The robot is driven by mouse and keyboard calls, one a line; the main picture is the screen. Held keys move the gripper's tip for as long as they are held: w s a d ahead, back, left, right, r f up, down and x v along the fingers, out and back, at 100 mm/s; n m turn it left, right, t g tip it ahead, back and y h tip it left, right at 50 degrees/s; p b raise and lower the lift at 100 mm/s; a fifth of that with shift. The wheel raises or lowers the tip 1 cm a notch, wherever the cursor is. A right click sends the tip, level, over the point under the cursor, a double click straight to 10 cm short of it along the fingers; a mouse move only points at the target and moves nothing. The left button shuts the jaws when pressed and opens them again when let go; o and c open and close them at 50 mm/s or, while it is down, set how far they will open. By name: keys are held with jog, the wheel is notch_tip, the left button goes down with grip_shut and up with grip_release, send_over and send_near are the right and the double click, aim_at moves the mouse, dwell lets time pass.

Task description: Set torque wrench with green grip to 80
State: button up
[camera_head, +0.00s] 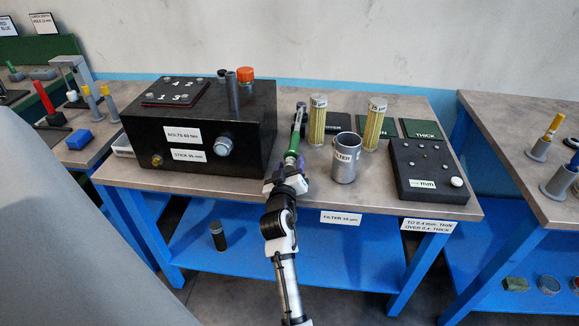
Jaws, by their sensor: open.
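A torque wrench with a green grip (294,143) lies or stands on the middle table, just right of the black box. Its dark and metallic upper end points to the back. Its near end meets my gripper (289,164), which comes up from the front edge. My gripper is open around or beside the near end of the wrench; the arm hides the fingers, so I cannot tell which. Any scale or setting on the wrench is too small to read.
The black box (250,130) with a bolt plate (176,91) stands left. A filter cup (345,160), two yellow filters (317,122) (374,125) and a black gauge block (405,185) stand right. Side tables hold more tools. A dark cylinder (217,236) stands on the lower shelf.

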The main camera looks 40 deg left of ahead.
jog(key=b+v, duration=0.3)
jog(key=v, duration=1.1)
jog(key=w+a+m+p, duration=0.2)
jog(key=w, duration=0.2)
jog(key=w+a+m+p, duration=0.2)
jog(key=w+p, duration=0.1)
jog(key=w, duration=0.1)
jog(key=w+a+m+p, duration=0.1)
jog(key=w+a+p, duration=0.1)
jog(key=w+a, duration=0.1)
jog(key=shift+w+f+m+p, duration=0.15)
jog(key=shift+w+m+p, duration=0.25)
jog(key=shift+w, duration=0.1)
